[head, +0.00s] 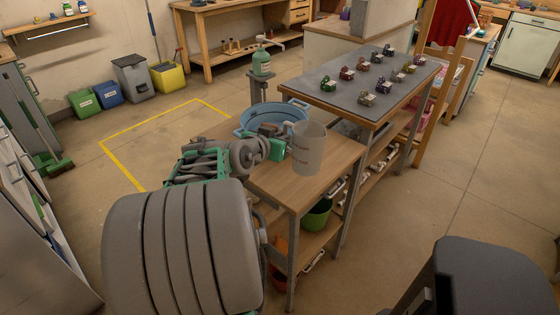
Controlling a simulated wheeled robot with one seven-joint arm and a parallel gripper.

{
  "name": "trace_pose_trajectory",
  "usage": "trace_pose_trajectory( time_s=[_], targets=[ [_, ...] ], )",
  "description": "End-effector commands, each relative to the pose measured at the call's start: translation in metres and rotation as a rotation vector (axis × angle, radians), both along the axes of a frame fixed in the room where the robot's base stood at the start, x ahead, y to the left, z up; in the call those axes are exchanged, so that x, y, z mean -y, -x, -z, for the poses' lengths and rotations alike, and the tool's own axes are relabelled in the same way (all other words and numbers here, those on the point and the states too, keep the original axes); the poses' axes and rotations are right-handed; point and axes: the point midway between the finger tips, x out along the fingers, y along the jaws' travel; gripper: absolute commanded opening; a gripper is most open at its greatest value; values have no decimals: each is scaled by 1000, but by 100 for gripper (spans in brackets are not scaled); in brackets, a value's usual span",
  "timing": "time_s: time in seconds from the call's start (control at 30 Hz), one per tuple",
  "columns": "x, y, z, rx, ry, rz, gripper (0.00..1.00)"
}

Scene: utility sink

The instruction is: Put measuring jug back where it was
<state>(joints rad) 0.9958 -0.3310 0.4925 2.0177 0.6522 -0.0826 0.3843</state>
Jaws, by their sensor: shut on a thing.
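The measuring jug (308,150) is a whitish, translucent cup with faint markings. It is upright, over the wooden-topped table in the middle of the head view. Its handle is on the left side, facing my gripper (284,147). My gripper comes in from the left and is shut on the jug at its handle side. The fingertips are small and partly hidden by the green gripper part and the jug. I cannot tell from this angle whether the jug's base touches the wooden tabletop (270,180) or hangs just above it.
A green bucket (316,216) sits on the lower shelf.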

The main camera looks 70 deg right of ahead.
Motion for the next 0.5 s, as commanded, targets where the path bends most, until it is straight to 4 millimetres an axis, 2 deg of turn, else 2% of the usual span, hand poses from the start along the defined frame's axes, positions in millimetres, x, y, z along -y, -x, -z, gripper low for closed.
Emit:
trace_pose_trajectory(
  time_s=[0.03,0.1,0.37,0.5],
  targets=[
    [8,-6,23,-4,-5,-1,0],
    [19,-13,37,-3,-3,-2,0],
    [40,-27,62,-1,0,-2,0],
    [39,-27,89,-2,-2,-2,0]
  ],
)
